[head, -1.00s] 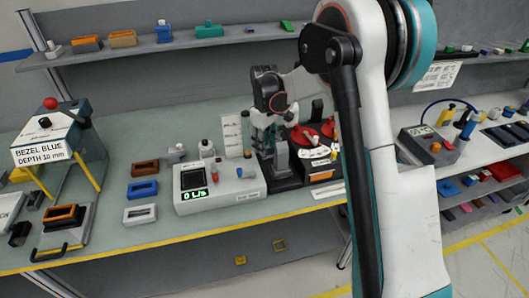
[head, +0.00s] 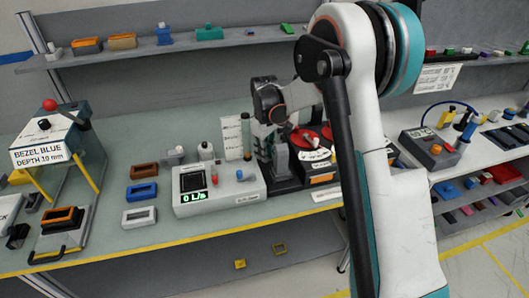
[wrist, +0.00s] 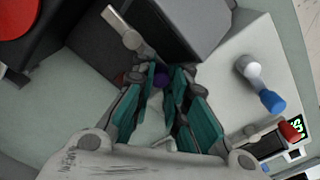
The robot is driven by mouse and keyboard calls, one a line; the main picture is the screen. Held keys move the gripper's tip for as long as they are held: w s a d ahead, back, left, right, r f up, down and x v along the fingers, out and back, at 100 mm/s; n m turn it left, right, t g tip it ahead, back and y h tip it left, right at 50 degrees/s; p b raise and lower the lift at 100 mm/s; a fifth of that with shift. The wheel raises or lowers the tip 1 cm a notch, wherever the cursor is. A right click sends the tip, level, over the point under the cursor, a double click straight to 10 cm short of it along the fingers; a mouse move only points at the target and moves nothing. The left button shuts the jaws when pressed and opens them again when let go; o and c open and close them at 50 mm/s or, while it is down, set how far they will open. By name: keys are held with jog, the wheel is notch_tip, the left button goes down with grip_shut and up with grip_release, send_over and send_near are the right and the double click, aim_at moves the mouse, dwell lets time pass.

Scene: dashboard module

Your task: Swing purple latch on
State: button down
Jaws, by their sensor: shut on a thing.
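My gripper (wrist: 165,76), with teal finger pads, is shut on the small purple latch (wrist: 161,77) in the wrist view. Only a little purple shows between the fingertips. The latch sits by the edge of a dark block, over a pale grey surface. In the head view my gripper is low at the bench behind the grey display box (head: 218,190), and the latch cannot be made out there. How far the latch is turned cannot be told.
A lever with a blue end (wrist: 270,100) and a red knob (wrist: 291,131) stand at the right in the wrist view. A pale lever (wrist: 122,27) is at the upper left. A red disc (head: 304,138) lies beside my arm. The display reads 0 L/s.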

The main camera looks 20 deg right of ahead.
jog(key=shift+w+m, duration=0.25)
jog(key=shift+m, duration=0.45)
jog(key=c, duration=1.5)
grip_release()
jog(key=shift+d, duration=0.1)
jog(key=shift+c, duration=0.2)
notch_tip(320, 180, up, 12)
jog(key=shift+c, duration=0.2)
